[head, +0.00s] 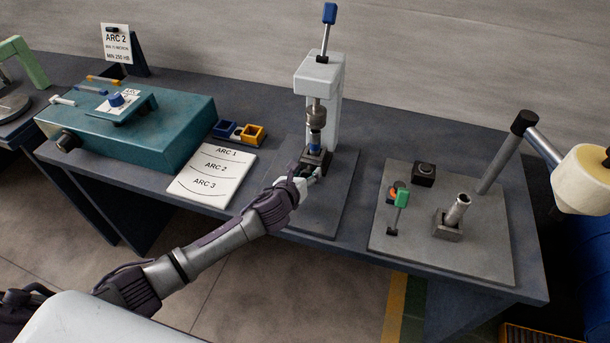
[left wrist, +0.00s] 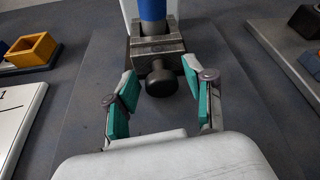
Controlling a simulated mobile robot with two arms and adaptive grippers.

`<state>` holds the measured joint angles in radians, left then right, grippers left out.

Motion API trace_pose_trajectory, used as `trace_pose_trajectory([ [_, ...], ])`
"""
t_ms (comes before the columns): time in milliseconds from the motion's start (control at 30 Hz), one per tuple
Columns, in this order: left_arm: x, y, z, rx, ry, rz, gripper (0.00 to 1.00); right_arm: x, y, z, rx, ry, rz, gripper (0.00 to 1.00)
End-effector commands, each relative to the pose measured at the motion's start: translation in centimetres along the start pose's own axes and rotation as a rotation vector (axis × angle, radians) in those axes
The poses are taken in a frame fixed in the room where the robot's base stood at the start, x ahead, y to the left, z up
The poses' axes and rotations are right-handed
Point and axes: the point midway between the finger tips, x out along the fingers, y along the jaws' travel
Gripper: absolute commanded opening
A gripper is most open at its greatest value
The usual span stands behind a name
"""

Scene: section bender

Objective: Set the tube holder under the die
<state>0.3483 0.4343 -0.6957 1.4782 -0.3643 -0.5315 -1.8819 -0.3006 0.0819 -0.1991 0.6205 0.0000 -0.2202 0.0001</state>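A small grey metal block with a dark round knob, which looks like the tube holder (left wrist: 157,46), stands on the press base plate. Its knob (left wrist: 160,82) faces my gripper. My right gripper is not in view.
The white press column (head: 330,95) stands behind the block. A card with arcs (head: 212,175) and blue and yellow square pieces (head: 253,134) lie left.

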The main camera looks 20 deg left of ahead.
Motion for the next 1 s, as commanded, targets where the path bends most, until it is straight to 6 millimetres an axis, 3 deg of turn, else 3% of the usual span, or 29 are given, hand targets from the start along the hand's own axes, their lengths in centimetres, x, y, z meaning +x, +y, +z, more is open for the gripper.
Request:
trace_pose_trajectory([
  [300, -0.1, 0.0, -0.3, 0.001, 0.004, 0.0, 0.59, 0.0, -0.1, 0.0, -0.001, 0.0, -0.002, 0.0],
  [433, -1.1, 0.1, -0.3, 0.002, 0.004, -0.001, 0.59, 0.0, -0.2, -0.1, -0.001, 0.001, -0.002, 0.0],
  [800, -8.5, 0.0, -0.3, 0.003, 0.005, -0.001, 0.59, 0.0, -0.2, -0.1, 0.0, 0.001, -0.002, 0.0],
  [1000, -11.2, 0.0, -0.2, 0.002, 0.004, -0.001, 0.59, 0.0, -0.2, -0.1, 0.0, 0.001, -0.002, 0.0],
])
